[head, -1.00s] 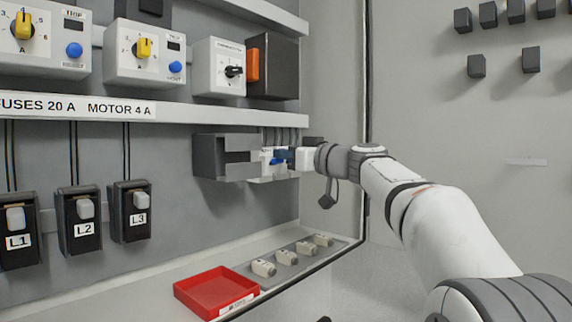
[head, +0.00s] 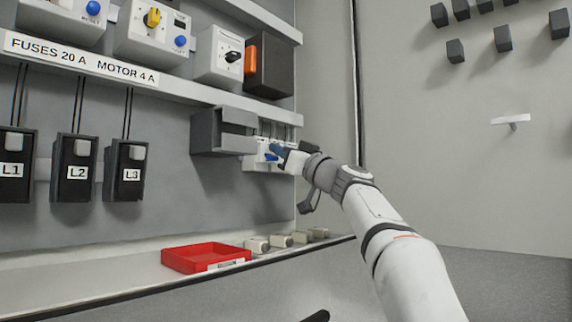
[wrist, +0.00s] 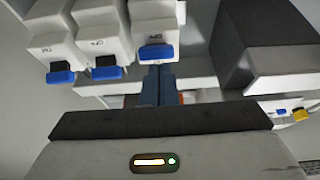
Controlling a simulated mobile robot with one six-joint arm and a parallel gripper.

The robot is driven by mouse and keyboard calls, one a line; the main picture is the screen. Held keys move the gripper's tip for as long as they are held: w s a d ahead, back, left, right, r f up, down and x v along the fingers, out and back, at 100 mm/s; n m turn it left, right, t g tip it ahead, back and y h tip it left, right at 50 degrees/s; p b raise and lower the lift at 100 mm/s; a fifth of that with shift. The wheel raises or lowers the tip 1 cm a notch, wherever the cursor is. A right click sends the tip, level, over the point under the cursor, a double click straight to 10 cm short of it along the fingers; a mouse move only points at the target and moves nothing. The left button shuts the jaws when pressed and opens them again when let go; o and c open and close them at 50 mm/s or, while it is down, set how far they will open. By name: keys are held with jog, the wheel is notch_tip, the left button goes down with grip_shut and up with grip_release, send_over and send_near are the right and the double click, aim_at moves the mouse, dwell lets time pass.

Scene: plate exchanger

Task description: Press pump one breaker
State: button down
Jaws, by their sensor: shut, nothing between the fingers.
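A row of white breakers with blue levers shows in the wrist view. The rightmost breaker (wrist: 154,25) has its blue lever (wrist: 155,52) directly above my gripper's fingertips (wrist: 158,70). The middle breaker (wrist: 98,38) and the left breaker (wrist: 48,45) stand beside it, also with blue levers. Their small labels are too blurred to read surely. My gripper is shut and empty, its blue fingers close under the rightmost lever; I cannot tell whether they touch it. In the head view, my gripper (head: 276,150) is at the white breaker block (head: 256,163), partly covering it.
A dark grey box (head: 222,132) sits immediately left of the breakers. Black fuse holders (head: 75,165) hang farther left. A red tray (head: 207,257) and several pale fuses (head: 280,241) lie on the ledge below. A shelf rail (head: 190,92) runs above.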

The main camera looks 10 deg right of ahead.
jog(key=shift+s+d+r+p, duration=0.7)
jog(key=shift+s+d+r, duration=0.15)
jog(key=shift+r, duration=1)
jog(key=s+d+f+b, duration=0.4)
jog(key=s+f+b, duration=0.1)
jog(key=f, duration=0.2)
jog(key=shift+d, duration=0.2)
